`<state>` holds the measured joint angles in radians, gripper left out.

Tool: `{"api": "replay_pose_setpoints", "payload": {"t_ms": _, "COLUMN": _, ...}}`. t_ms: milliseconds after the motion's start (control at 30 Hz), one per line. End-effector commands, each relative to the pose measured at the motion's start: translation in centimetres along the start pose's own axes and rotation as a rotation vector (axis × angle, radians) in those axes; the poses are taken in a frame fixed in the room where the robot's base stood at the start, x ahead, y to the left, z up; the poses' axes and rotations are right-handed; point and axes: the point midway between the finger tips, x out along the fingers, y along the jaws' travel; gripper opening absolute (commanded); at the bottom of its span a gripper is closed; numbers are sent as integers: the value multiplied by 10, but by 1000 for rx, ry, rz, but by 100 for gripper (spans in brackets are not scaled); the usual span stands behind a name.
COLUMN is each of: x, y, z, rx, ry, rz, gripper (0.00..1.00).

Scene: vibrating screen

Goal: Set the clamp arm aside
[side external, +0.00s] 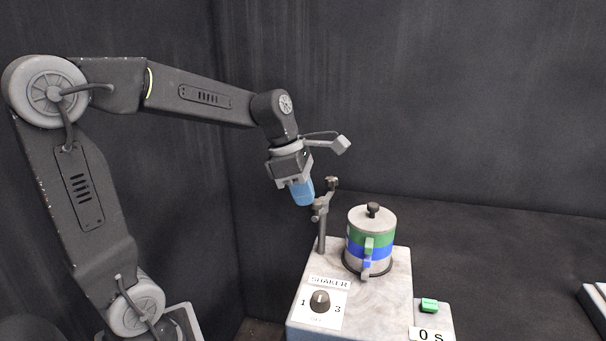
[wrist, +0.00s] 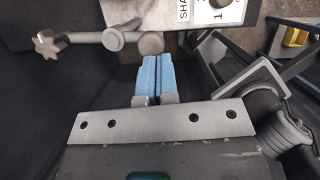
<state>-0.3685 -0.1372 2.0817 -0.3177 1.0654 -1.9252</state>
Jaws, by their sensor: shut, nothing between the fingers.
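The clamp arm (side external: 321,205) is a grey bar with dark knobs on a post at the back left of the shaker. It reaches up and away from the sieve stack, and its knobs also show in the wrist view (wrist: 112,40). My gripper (side external: 303,196) has blue fingers pressed together and is empty. It hangs just left of the clamp arm in the side view; whether they touch cannot be told. In the wrist view the shut fingers (wrist: 153,62) point at the gap beside the clamp arm's knobs. The sieve stack (side external: 370,238), with green and blue bands and a knobbed lid, stands upright on the shaker.
The shaker (side external: 393,293) is a pale block with a dial (side external: 320,299) on its front. A green button (side external: 429,305) sits above a display reading 0 s at its right. A pale slab (side external: 594,305) lies at the far right edge. The dark surface between is clear.

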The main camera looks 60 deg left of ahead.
Motion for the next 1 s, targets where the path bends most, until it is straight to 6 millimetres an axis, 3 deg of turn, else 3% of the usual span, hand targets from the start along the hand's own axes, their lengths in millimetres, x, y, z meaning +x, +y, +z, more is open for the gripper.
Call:
{"api": "replay_pose_setpoints", "payload": {"t_ms": 333, "x": 1, "y": -1, "z": -5, "rx": 0, "ry": 6, "rz": -6, "gripper": 0}}
{"api": "replay_pose_setpoints", "payload": {"t_ms": 567, "x": -17, "y": 1, "z": -36, "rx": -8, "ry": 2, "rz": 1, "gripper": 0}}
{"api": "replay_pose_setpoints", "payload": {"t_ms": 800, "x": -72, "y": 2, "z": -36, "rx": -1, "ry": -1, "rz": 4, "gripper": 0}}
{"api": "replay_pose_setpoints", "payload": {"t_ms": 1000, "x": -105, "y": 2, "z": -36, "rx": 0, "ry": 0, "rz": 2, "gripper": 0}}
